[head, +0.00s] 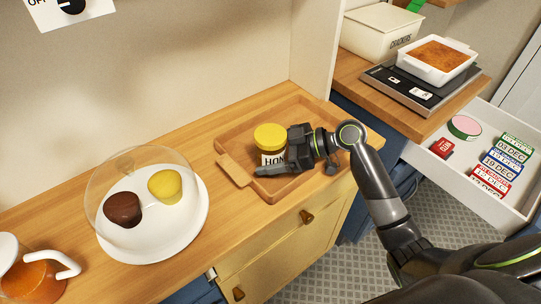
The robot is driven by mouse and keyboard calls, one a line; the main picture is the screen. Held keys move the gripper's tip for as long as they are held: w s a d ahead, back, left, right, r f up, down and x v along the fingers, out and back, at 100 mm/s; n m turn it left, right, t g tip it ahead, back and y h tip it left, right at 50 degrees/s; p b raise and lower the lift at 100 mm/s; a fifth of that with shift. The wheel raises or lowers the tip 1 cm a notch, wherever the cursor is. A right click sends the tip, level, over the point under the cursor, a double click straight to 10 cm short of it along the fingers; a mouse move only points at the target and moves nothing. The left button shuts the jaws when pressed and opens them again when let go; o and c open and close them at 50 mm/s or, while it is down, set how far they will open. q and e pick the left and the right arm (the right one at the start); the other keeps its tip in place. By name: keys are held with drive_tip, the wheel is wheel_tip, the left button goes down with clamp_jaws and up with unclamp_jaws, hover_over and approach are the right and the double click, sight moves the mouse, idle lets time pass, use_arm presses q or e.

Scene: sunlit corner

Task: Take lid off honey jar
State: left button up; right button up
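The honey jar (271,158) stands upright on a wooden tray (236,171) on the counter, with a label that begins "HON". Its yellow lid (270,136) sits on top. My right gripper (282,157) reaches in from the right at the jar's side. One finger crosses in front of the jar's lower body. The other finger is hidden, so I cannot tell whether the gripper grips the jar or is only around it. No finger is on the lid. My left gripper is not in view.
A glass dome (125,166) stands left of the tray over a white plate (184,229) with a brown and a yellow item. A jug (30,275) is at the lower left. On the right are a scale (410,88) with a baking dish (434,71), and an open drawer (450,175).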

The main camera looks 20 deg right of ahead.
sight(271, 134)
drive_tip(key=c, duration=1)
drive_tip(key=shift+c, duration=0.2)
wheel_tip(271, 134, up, 10)
drive_tip(key=shift+r+b, duration=0.1)
drive_tip(key=shift+b, duration=0.3)
drive_tip(key=o, duration=0.6)
drive_tip(key=c, duration=0.9)
drive_tip(key=shift+d, duration=0.1)
